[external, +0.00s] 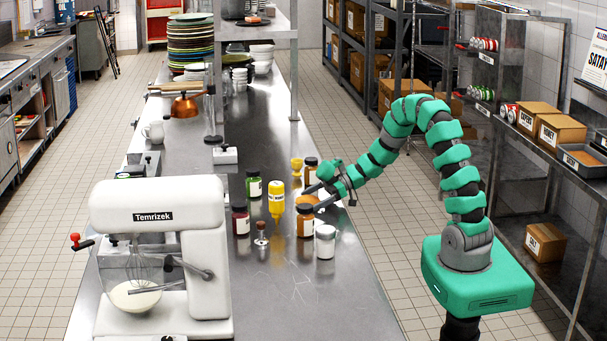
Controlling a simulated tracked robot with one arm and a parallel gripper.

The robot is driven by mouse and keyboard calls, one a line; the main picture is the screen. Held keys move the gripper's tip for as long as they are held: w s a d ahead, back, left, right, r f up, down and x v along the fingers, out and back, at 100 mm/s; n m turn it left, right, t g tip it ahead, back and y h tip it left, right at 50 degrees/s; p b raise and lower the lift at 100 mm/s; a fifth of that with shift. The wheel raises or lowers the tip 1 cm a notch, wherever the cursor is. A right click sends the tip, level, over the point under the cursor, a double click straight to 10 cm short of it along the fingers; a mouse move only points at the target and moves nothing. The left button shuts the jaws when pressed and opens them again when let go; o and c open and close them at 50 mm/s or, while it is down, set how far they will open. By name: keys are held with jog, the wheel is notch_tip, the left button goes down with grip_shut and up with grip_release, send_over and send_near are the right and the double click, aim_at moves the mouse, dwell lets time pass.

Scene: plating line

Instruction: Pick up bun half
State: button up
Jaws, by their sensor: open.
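A rounded orange-brown object that looks like the bun half (306,199) lies on the steel counter among several jars and bottles. Its lower part is partly hidden by a brown-filled jar with a dark lid. My gripper (319,197) is open and reaches in from the right at the bun half, with one finger on its far side and the other on its near side. I cannot tell whether the fingers touch it.
A white mixer (160,220) stands front left. The steel counter (300,295) is clear at the front.

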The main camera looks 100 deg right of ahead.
jog(key=c, duration=1)
jog(key=shift+o, duration=0.2)
jog(key=shift+r, duration=0.1)
